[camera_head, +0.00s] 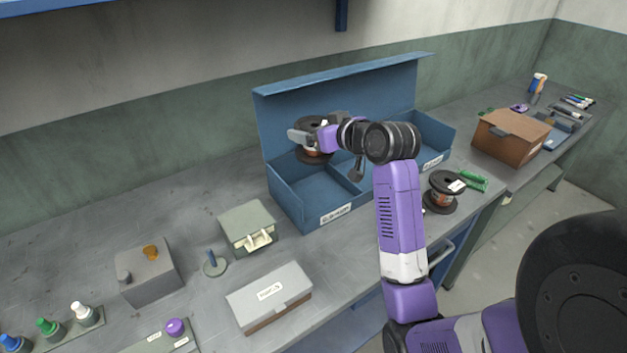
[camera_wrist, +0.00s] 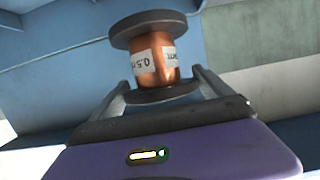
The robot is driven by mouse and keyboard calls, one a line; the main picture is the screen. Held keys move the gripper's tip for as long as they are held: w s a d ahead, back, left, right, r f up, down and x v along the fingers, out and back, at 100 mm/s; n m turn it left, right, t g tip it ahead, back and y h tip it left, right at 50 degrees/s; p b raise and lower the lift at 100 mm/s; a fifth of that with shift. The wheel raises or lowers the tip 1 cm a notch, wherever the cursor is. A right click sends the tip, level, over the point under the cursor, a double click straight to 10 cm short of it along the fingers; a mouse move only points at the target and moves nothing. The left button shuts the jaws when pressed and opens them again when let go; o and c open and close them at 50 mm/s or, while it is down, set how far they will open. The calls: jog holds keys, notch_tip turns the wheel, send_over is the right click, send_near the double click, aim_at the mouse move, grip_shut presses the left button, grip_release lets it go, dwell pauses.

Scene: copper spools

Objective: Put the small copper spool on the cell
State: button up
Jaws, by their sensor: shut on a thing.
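My gripper (camera_head: 309,138) is shut on a copper spool (camera_head: 314,151) with dark flanges and holds it over the left compartment of the open blue box (camera_head: 303,211). In the wrist view, the held spool (camera_wrist: 166,58) sits between the two fingers (camera_wrist: 163,94), copper windings and a white label marked 0.5 facing the camera. A second copper spool (camera_head: 441,198) with dark flanges stands on the bench right of the box. A divider splits the box into cells, and white labels (camera_head: 336,214) mark its front wall. My arm hides part of the right side.
A green-grey box (camera_head: 247,226), a lidded grey box (camera_head: 270,293) and a small peg on a round base (camera_head: 214,264) stand in front of the blue box. A brown box (camera_head: 511,138) and a green packet (camera_head: 474,180) lie to the right. The raised blue lid stands behind.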

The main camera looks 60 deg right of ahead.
notch_tip(320, 180, down, 15)
jog(key=shift+r, duration=0.15)
dwell(0.4)
jog(key=shift+b, duration=0.4)
jog(key=o, duration=1.8)
jog(key=shift+f, duration=0.25)
jog(key=shift+r, duration=0.1)
jog(key=shift+s+r, duration=0.1)
jog(key=shift+r, duration=0.05)
jog(key=v, duration=1.2)
jog(key=shift+a+b, duration=0.1)
jog(key=shift+b, duration=0.2)
